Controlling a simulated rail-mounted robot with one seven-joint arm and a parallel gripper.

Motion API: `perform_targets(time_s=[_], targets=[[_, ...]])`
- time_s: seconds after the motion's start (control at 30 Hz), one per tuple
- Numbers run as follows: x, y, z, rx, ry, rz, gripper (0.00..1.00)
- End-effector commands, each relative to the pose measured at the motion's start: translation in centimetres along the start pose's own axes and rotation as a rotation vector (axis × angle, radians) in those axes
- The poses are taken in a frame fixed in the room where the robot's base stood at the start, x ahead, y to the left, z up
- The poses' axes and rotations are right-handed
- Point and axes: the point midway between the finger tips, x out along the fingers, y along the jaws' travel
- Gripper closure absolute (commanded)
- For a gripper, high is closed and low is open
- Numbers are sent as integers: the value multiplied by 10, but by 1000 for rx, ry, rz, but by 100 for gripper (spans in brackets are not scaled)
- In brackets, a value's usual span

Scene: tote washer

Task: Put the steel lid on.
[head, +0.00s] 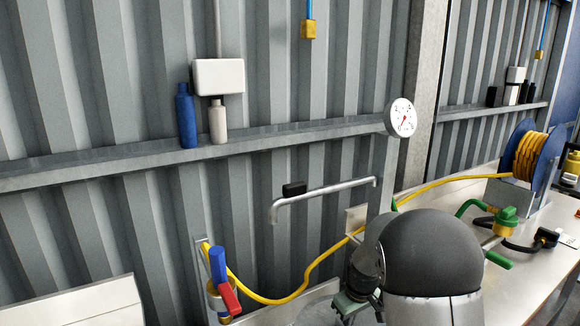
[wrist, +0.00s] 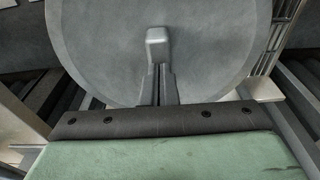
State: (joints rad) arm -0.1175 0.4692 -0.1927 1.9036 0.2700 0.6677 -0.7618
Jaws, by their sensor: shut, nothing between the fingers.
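A large round grey disc, which looks like the steel lid (wrist: 215,60), fills the upper middle of the wrist view. A pale block-shaped handle (wrist: 158,42) stands out from its face. My gripper (wrist: 160,72) shows its two fingers side by side and shut, with nothing between them. The fingertips overlap the lower part of the handle in the picture; I cannot tell whether they touch it. I cannot make out the lid clearly in the head view.
In the head view a shelf rail (head: 100,164) along the corrugated wall carries a blue bottle (head: 186,117) and a pale bottle (head: 218,122). A yellow hose (head: 440,184) runs to a reel (head: 533,152) at right. A blue and red spray handle (head: 220,270) hangs lower left.

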Motion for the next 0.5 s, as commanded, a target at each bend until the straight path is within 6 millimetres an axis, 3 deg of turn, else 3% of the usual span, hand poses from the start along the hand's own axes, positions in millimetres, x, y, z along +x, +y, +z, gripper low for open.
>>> perform_targets(time_s=[0.5], targets=[[-44, 0, -7, 0, 2, 1, 100]])
